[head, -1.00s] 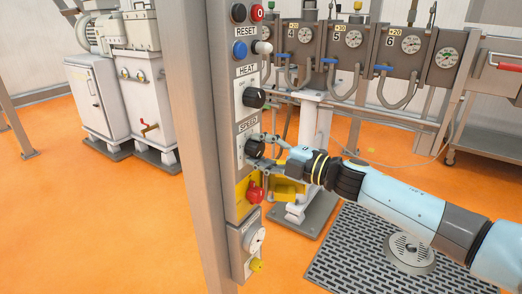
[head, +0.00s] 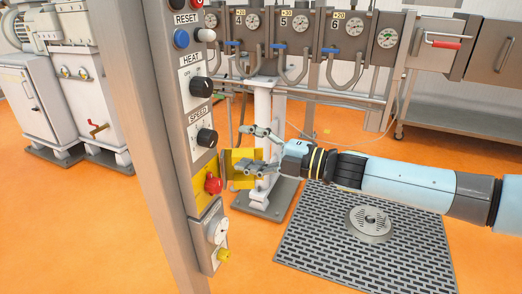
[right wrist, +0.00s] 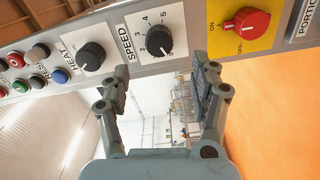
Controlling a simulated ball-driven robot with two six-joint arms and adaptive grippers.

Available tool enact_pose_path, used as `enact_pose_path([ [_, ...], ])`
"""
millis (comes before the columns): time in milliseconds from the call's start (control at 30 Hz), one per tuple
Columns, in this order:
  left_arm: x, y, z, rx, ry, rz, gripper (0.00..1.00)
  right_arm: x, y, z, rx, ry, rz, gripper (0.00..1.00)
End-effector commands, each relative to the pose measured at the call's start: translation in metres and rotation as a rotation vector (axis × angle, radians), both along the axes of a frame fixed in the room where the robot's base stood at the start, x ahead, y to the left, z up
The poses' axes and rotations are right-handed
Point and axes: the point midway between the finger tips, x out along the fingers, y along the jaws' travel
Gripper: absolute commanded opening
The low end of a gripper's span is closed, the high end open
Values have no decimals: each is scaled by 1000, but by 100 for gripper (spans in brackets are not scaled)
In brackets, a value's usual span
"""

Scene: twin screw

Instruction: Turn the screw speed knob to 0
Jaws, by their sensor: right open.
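The speed knob (head: 207,138) is a black round knob on a white plate, under the SPEED label on the grey panel post. It also shows in the right wrist view (right wrist: 158,41), with the numbers 2 to 5 around its upper and left side. A small light mark shows on the knob's lower side; I cannot tell the exact setting. My right gripper (head: 249,148) is open and empty, to the right of the knob and apart from it. In the right wrist view its fingers (right wrist: 164,75) stand spread below the knob. My left gripper is not in view.
The black heat knob (head: 201,87) is just above, and a red switch (head: 213,184) on a yellow plate is below. A white dial (head: 218,231) sits lower on the post. Gauged machine blocks (head: 300,36) stand behind.

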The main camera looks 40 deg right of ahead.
Motion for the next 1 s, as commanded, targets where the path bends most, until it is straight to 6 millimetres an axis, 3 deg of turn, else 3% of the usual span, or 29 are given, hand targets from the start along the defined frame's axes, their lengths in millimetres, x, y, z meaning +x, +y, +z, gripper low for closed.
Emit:
enact_pose_path([
  [100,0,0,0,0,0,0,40,-17,-7,-1,-2,3,2,63],
  [300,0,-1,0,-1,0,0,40,-30,-12,0,1,1,0,63],
  [1000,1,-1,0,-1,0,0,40,-30,-7,-3,31,-4,-15,63],
])
